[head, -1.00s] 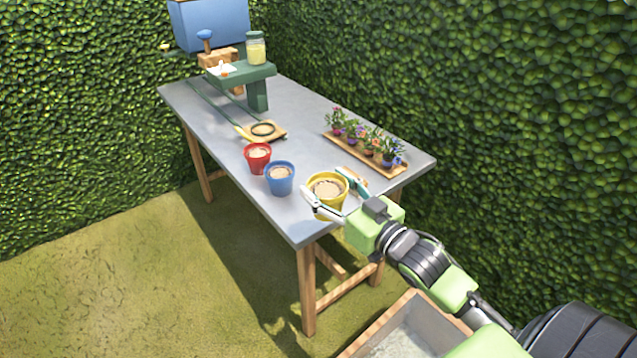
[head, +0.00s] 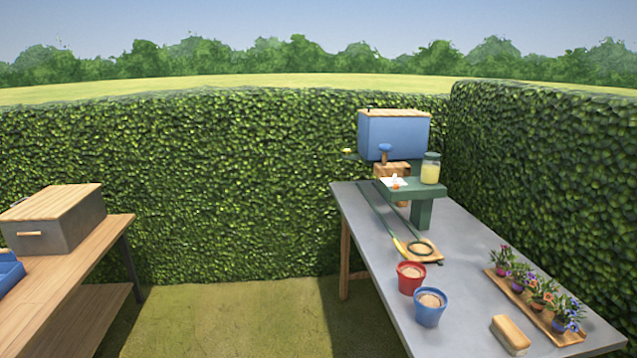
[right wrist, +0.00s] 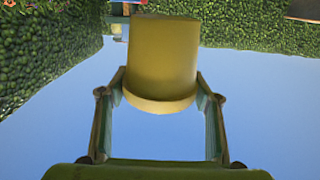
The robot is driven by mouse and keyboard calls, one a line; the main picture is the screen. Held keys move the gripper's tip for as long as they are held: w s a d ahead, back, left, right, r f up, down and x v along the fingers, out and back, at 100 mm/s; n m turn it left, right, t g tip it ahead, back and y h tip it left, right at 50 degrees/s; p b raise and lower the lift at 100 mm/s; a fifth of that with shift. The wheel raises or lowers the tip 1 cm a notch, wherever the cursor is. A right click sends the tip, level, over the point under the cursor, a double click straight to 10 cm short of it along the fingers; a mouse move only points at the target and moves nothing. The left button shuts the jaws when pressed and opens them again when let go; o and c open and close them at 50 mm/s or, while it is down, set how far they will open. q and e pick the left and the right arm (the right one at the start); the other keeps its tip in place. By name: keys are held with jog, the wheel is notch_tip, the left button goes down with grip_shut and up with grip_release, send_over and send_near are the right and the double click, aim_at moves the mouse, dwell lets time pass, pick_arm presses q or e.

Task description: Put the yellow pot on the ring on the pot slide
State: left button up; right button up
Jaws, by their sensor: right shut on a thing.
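In the right wrist view the yellow pot (right wrist: 162,60) sits between the two fingers of my right gripper (right wrist: 160,90), which is shut on it. The pot and this gripper are outside the head view. The black ring (head: 421,248) lies on a small wooden plate (head: 430,257) at the near end of the pot slide (head: 383,213), whose long rails run back along the grey table. My left gripper does not show.
A red pot (head: 411,277) and a blue pot (head: 430,307) stand in front of the ring. A wooden brush-like block (head: 510,335) and a tray (head: 550,326) of several flowers are at the right. A green stand (head: 422,208) holds a jar (head: 430,168). A wooden bench (head: 68,271) is at left.

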jog(key=shift+s+a+r+m+h, duration=0.2)
jog(key=shift+s+a, duration=0.1)
jog(key=shift+a, duration=0.15)
jog(key=shift+s+a+r+m+h, duration=0.1)
jog(key=shift+s+a+r+h, duration=0.15)
jog(key=shift+a, duration=0.25)
jog(key=shift+s+a+r+m+h, duration=0.1)
jog(key=shift+s+a+r+h, duration=0.1)
jog(key=shift+s+a, duration=0.2)
jog(key=shift+w+d+f+y, duration=0.2)
jog(key=shift+w+d+y, duration=0.05)
jog(key=shift+w+d, duration=0.05)
jog(key=shift+n+y, duration=0.7)
jog(key=w+d, duration=0.2)
jog(key=d, duration=0.1)
jog(key=w+d, duration=0.1)
jog(key=shift+d+f, duration=0.35)
jog(key=w+d+r, duration=0.3)
jog(key=d, duration=0.3)
jog(key=shift+w+d+y, duration=0.3)
jog(key=shift+w+y, duration=0.05)
jog(key=shift+y, duration=0.05)
